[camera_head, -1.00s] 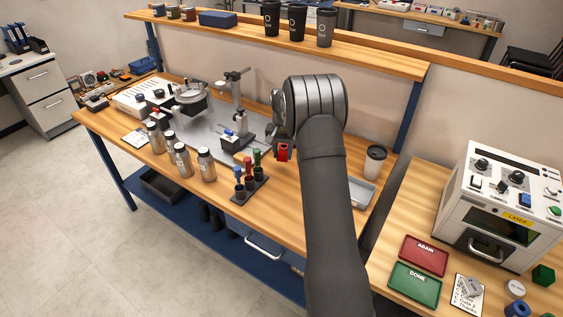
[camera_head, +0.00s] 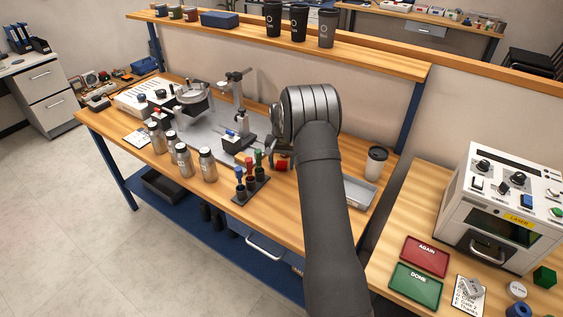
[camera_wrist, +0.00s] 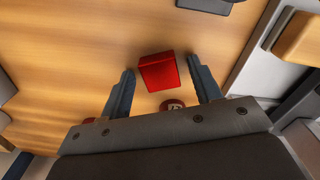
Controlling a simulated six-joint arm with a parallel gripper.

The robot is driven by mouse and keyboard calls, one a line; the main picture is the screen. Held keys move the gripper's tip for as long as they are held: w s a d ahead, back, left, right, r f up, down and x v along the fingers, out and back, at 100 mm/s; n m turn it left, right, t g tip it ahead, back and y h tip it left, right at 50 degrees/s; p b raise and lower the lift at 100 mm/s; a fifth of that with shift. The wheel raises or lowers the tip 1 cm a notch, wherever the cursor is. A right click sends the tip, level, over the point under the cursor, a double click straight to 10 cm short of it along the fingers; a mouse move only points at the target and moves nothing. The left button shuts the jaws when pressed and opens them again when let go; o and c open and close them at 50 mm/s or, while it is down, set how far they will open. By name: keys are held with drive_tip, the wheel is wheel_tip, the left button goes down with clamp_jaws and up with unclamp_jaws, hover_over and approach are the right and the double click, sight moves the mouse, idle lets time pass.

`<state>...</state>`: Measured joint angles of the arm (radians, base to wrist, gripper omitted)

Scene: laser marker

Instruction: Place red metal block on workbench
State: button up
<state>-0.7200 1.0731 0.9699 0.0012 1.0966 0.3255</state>
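The red metal block (camera_head: 281,163) is at the workbench (camera_head: 325,193) surface, right of the small rack of colored-handled tools in the head view. In the wrist view the red block (camera_wrist: 159,72) lies between the two fingers of my gripper (camera_wrist: 161,66), with wood around it. A gap shows on each side of the block, so the fingers are open and apart from it. In the head view my wrist and arm hide much of the gripper.
A black rack (camera_head: 250,190) with colored-handled tools stands just left of the block. Several metal bottles (camera_head: 207,165) stand further left. A metal fixture (camera_head: 238,142) stands behind.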

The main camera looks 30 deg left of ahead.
sight(282, 164)
wheel_tip(282, 164, up, 12)
drive_tip(key=shift+r, duration=0.2)
idle(0.5)
wheel_tip(282, 164, down, 12)
drive_tip(key=shift+f, duration=0.1)
wheel_tip(282, 164, up, 2)
drive_tip(key=shift+r, duration=0.95)
